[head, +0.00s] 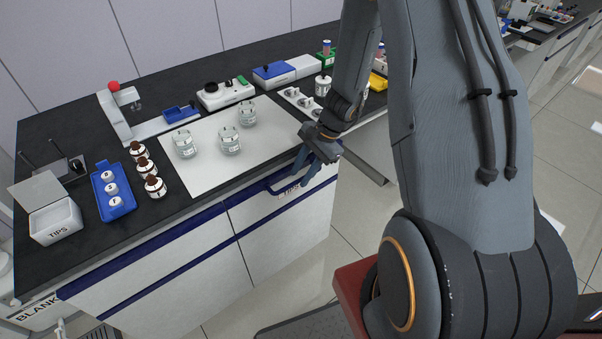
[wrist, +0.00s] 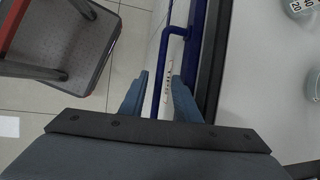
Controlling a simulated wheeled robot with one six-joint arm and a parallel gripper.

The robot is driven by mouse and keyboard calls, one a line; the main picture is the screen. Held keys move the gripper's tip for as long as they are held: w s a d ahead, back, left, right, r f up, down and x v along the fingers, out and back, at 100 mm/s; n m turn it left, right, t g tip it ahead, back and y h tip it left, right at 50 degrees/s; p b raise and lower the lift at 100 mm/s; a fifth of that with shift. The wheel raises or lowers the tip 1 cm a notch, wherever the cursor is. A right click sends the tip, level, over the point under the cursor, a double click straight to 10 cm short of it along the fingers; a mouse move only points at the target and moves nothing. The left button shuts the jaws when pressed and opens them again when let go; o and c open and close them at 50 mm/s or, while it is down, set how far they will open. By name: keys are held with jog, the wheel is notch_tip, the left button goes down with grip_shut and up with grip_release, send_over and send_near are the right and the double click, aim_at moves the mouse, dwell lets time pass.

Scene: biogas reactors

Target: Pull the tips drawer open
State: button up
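The tips drawer (head: 300,205) is a white front under the dark bench top, with a TIPS label and a blue bar handle (head: 272,188). My gripper (head: 298,172) is at the drawer front, pointing down at the handle. In the wrist view its two blue-grey fingers (wrist: 159,92) are apart, and the blue handle bar (wrist: 162,60) runs between them. The drawer looks shut. My fingers hide part of the handle in the head view.
A white mat (head: 205,165) with several glass jars lies on the bench above the drawer. A white TIPS box (head: 52,218) and a blue tray (head: 112,190) stand at the left. A grey stool-like platform with a red part (wrist: 60,45) shows left of the gripper. Floor before the drawer is partly clear.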

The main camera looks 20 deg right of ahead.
jog(key=shift+a+f, duration=0.15)
jog(key=shift+f, duration=0.2)
jog(key=shift+c, duration=0.4)
grip_shut()
